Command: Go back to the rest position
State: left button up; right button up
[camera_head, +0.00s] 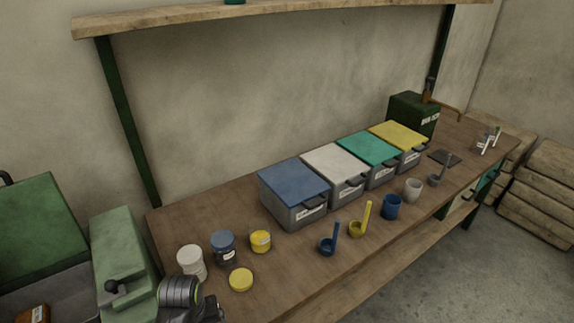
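On the bench stand lidded bins with blue (293,178), white (335,162), green (368,149) and yellow (398,136) lids. In front are jars (191,262), a yellow lid (241,280), scoops (328,246) and cups (392,207). A green metal box (122,250) stands left.

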pick_arm(q)
jog(key=s+a+r+m+t+y, duration=0.1)
jog(key=s+a+r+m, duration=0.3)
jog(key=s, duration=0.6)
jog(key=s+a+r+t+y, duration=0.1)
jog(key=s+a+t, duration=0.1)
jog(key=s+a, duration=0.55)
notch_tip(320, 180, down, 29)
jog(key=s+g+b, duration=0.2)
jog(key=b, duration=0.3)
jog(key=s+f+b, duration=0.1)
jog(key=s+f, duration=0.6)
jog(key=f, duration=0.2)
jog(key=s+d+f+h+b, duration=0.1)
jog(key=s+f+b, duration=0.1)
jog(key=s+f, duration=0.6)
notch_tip(320, 180, down, 3)
jog(key=shift+r+g, duration=0.2)
jog(key=shift+g, duration=0.2)
pick_arm(e)
notch_tip(320, 180, down, 8)
jog(key=s, duration=0.1)
jog(key=shift+f, duration=0.2)
